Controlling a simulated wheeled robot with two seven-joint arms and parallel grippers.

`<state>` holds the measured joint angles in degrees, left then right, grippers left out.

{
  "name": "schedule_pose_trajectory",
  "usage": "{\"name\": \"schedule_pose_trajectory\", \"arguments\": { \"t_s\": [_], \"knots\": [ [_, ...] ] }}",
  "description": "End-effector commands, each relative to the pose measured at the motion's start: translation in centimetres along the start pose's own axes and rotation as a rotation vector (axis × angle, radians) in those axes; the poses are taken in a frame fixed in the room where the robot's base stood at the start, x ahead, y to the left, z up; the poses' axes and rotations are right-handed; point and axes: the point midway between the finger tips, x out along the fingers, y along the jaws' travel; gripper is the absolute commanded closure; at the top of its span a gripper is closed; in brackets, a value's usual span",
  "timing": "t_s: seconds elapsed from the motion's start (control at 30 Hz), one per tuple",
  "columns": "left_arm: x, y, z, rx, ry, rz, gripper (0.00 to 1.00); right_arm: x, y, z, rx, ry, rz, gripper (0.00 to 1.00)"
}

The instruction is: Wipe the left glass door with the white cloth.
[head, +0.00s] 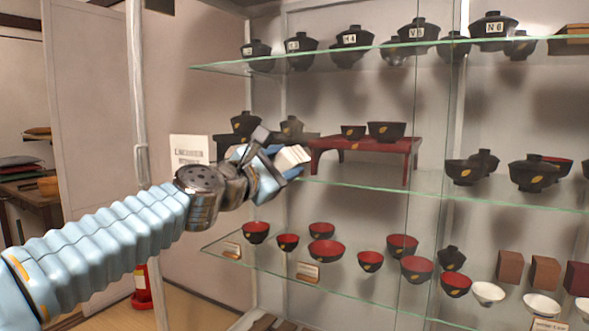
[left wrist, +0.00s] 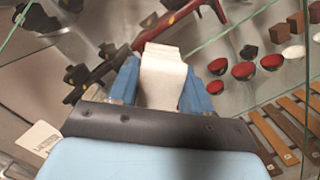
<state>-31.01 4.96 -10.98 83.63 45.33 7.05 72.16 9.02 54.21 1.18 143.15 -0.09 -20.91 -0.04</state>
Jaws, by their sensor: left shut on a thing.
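My left gripper (head: 283,168) reaches in from the left in the head view, in front of the display case. It is shut on the white cloth (head: 293,157), which shows as a small pale block between the fingers. In the left wrist view the white cloth (left wrist: 163,78) sits between the two blue fingers. The left glass door (head: 345,215) is clear, and bowls show through it; its vertical edge runs near the middle of the head view. I cannot tell whether the cloth touches the glass. My right gripper is not in view.
Behind the glass, shelves (head: 350,186) hold black lidded bowls (head: 355,37), red-lined bowls (head: 326,250) and a red low table (head: 365,145). A white sign (head: 189,149) is behind my left wrist. A red object (head: 141,286) stands on the floor at left.

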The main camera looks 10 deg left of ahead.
Motion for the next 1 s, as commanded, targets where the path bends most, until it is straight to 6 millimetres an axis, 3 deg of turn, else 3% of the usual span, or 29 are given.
{"name": "schedule_pose_trajectory", "arguments": {
  "t_s": [0.63, 1.0],
  "knots": [
    [-0.6, 3.0, -3.1, -0.001, 0.001, 0.002, 0.76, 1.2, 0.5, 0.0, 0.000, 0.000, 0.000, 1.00],
    [-0.2, 4.5, -1.7, 0.000, 0.000, 0.000, 0.76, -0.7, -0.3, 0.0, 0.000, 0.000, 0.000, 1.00]
  ]
}}
